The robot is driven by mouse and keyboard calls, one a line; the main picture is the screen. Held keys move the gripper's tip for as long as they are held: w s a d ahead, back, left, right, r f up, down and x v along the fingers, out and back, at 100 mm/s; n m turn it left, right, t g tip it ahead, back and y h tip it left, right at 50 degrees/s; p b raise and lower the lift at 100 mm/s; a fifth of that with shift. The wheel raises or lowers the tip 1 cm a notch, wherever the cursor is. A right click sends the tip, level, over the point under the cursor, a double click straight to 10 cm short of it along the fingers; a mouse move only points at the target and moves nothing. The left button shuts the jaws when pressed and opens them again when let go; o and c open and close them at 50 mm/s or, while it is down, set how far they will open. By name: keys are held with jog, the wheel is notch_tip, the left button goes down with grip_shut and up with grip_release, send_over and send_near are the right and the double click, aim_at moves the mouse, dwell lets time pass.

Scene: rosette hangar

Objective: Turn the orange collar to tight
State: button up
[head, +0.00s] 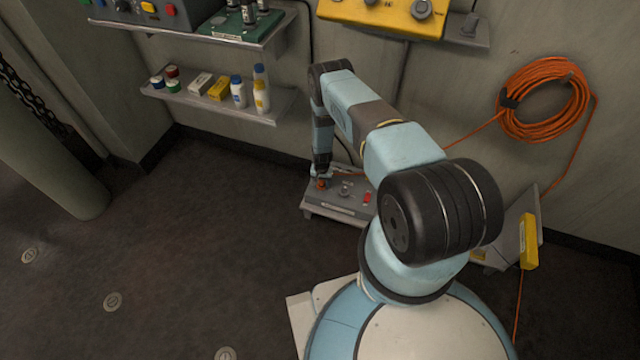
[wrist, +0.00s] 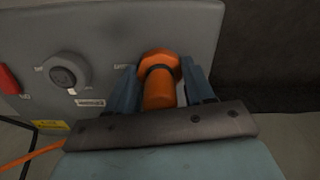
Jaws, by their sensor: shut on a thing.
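The panel also carries a grey knob (wrist: 68,72) and a red control (wrist: 8,80). An orange cable (wrist: 18,160) runs beside it. Shelves with bottles (head: 238,92), a yellow box (head: 380,12) and a coiled orange cable (head: 545,100) are on the wall. The floor at left is clear.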

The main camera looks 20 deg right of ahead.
jog(key=m, duration=0.4)
jog(key=shift+w+a+m, duration=0.15)
jog(key=shift+a+m, duration=0.05)
jog(key=shift+m, duration=0.1)
jog(key=m, duration=0.4)
jog(key=shift+m, duration=0.3)
jog(key=m, duration=0.6)
jog(key=shift+w+a, duration=0.1)
jog(key=shift+w, duration=0.05)
jog(key=shift+w+r+m, duration=0.1)
jog(key=shift+m, duration=1.1)
jog(key=shift+d, duration=0.2)
jog(key=o, duration=1)
jog(key=shift+s, duration=0.2)
jog(key=shift+o, duration=0.2)
